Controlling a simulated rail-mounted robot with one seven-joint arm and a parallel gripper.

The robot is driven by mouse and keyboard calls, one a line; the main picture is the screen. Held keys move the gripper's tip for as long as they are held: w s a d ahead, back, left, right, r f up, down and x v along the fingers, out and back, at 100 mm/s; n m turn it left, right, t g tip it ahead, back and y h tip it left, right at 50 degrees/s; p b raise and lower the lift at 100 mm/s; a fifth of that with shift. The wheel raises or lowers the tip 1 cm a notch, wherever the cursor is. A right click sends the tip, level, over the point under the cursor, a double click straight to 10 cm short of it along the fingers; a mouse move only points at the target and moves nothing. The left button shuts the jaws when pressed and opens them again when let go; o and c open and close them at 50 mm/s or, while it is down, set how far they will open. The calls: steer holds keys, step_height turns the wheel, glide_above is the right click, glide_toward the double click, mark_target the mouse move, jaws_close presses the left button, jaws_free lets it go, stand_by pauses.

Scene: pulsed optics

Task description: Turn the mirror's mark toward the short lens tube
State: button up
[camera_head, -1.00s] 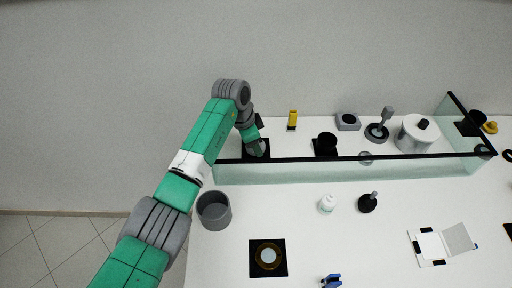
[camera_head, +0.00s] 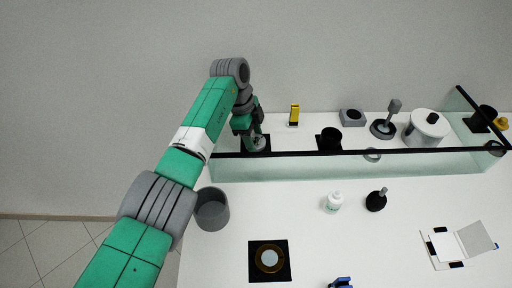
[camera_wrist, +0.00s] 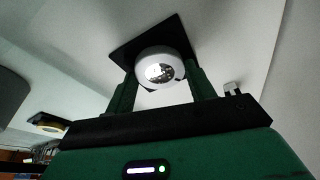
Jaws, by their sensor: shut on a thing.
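My gripper (camera_head: 256,143) is over a black square plate at the left, behind the glass wall. It is shut on a round grey-rimmed piece, which I take to be the mirror (camera_wrist: 160,68). In the wrist view the two green fingers (camera_wrist: 162,82) stand on either side of it, and the black plate (camera_wrist: 140,42) is beyond it. I cannot make out a mark on it. A short black tube (camera_head: 330,138) stands on another black plate to the right; another black tube (camera_head: 486,113) is at the far right. I cannot tell for sure which is the short lens tube.
A clear glass wall with a black top edge (camera_head: 300,153) runs in front of the gripper. A yellow-black piece (camera_head: 294,114) stands behind. The front table has free room.

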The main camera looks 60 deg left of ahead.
steer(key=shift+w+a+f+m+g+h+b, duration=0.15)
steer(key=shift+m+b, duration=0.7)
steer(key=shift+b, duration=0.55)
steer(key=shift+s+d+f+m+g+h+b, duration=0.15)
steer(key=shift+m+b, duration=0.7)
steer(key=shift+b, duration=0.5)
steer(key=shift+w+a+r, duration=0.1)
steer(key=shift+r, duration=0.05)
steer(key=shift+r+b, duration=0.15)
steer(key=shift+b, duration=0.15)
steer(key=shift+r+p, duration=0.1)
steer(key=shift+p, duration=0.35)
steer(key=o, duration=1)
steer(key=shift+o, duration=0.2)
steer(key=shift+f, duration=0.2)
